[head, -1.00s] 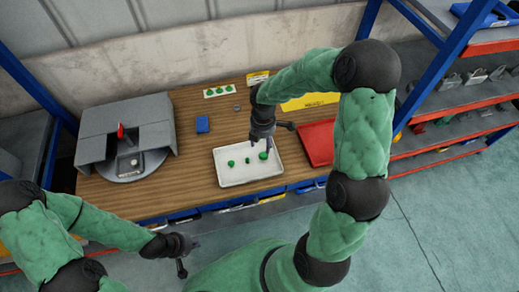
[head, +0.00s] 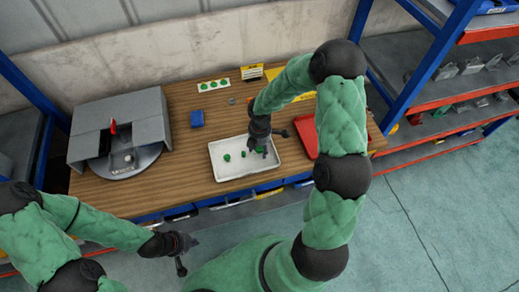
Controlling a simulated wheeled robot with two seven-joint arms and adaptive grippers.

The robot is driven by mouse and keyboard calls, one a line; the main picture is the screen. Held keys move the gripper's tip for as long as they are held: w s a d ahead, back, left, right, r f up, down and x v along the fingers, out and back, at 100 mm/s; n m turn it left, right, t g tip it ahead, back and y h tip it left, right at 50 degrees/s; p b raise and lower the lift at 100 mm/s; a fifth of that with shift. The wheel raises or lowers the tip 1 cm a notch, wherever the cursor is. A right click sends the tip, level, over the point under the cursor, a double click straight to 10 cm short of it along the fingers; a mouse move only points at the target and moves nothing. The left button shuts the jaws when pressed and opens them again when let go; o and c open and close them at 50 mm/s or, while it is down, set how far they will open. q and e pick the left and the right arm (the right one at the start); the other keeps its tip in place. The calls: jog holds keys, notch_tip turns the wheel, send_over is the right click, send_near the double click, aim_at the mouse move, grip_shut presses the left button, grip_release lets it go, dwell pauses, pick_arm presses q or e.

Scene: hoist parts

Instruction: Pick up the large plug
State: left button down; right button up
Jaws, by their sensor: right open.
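Several small green plugs sit in the white tray (head: 232,172) on the wooden bench. The largest-looking plug (head: 260,150) is at the right end of the row, partly hidden by my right gripper. A green plug (head: 227,157) stands at the left and a smaller one (head: 243,154) in the middle. My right gripper (head: 259,149) points down over the tray, open, with its fingers around or just beside the right-hand plug; I cannot tell if they touch it. My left gripper (head: 188,254) is low in front of the bench, away from the tray; its jaws are too unclear to read.
A red tray (head: 306,138) lies right of the white tray, partly behind my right arm. A white card with green shapes (head: 213,85) lies at the back.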

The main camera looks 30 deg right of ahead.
jog(key=c, duration=0.7)
jog(key=shift+r, duration=0.1)
